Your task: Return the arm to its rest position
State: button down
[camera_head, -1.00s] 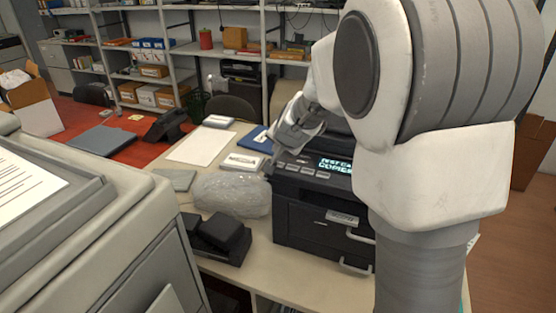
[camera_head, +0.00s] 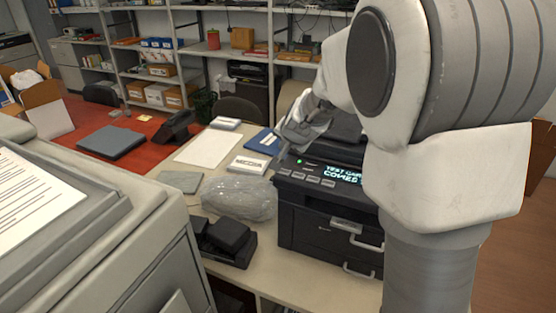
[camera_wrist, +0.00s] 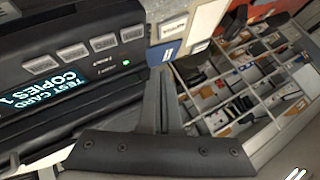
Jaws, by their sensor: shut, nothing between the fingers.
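The printer's panel with buttons, a green light and a lit screen reading "TEST CARD COPIES" (camera_wrist: 62,90) lies to the left of the fingers. My arm is bent, with its large white links filling the right of the head view.
A plastic-wrapped bundle (camera_head: 240,197) and a black device (camera_head: 228,238) stand left of the printer on the table. A large grey machine (camera_head: 150,235) stands at the near left. Shelves (camera_head: 250,63) line the back. A white sheet (camera_head: 208,148) lies flat on the table.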

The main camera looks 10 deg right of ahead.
jog(key=s+a+r+n+g+y, duration=0.15)
jog(key=s+r, duration=0.25)
jog(key=s, duration=0.4)
jog(key=s+a+r+n, duration=0.1)
jog(key=s+r+n, duration=0.2)
jog(key=s, duration=0.5)
jog(key=s+d+f+n+g+h, duration=0.1)
jog(key=s+n, duration=0.3)
jog(key=s, duration=1.4)
jog(key=shift+d+f+g+h, duration=0.15)
jog(key=shift+d+g+h, duration=0.35)
jog(key=shift+d, duration=0.4)
